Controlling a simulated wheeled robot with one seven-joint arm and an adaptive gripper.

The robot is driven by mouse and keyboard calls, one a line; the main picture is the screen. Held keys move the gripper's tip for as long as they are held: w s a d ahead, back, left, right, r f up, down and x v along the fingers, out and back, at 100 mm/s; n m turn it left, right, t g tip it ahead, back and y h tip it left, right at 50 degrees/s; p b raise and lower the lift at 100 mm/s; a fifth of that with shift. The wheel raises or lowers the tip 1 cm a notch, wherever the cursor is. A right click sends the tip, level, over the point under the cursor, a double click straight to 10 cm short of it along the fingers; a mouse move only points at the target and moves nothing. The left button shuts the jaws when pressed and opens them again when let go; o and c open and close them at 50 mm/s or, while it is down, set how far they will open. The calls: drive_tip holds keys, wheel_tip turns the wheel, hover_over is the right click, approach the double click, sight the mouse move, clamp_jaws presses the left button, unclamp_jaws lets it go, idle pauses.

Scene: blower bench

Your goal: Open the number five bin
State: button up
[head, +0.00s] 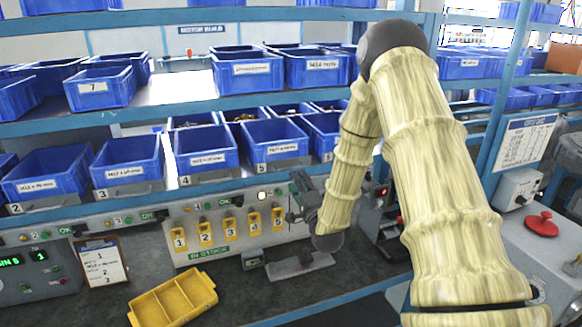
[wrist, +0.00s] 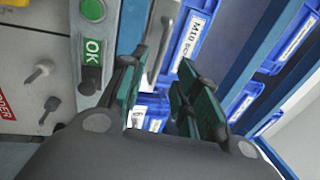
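The number five bin (head: 273,135) is a blue bin with a white front label and a "5" at its lower left. It sits in the lower row of bins, level with its neighbours, with a grey strip along its lower front. My gripper (head: 297,200) is just below and to the right of its front, before the control panel. In the wrist view my gripper (wrist: 158,100) has its green-padded fingers apart. Blue bin surfaces show between and beyond them, but I cannot tell which bin these are. I see nothing held.
Bin four (head: 205,147) stands to the left. The panel below has yellow numbered holders (head: 229,229) and knobs. A yellow tray (head: 174,300) and a clipboard (head: 101,262) are on the bench. A blue upright (head: 508,90) stands right of my arm.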

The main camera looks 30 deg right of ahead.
sight(291, 169)
drive_tip(key=p+x, duration=0.2)
drive_tip(key=x, duration=0.5)
drive_tip(key=shift+w+p, duration=0.25)
drive_tip(key=shift+p, duration=0.15)
clamp_jaws()
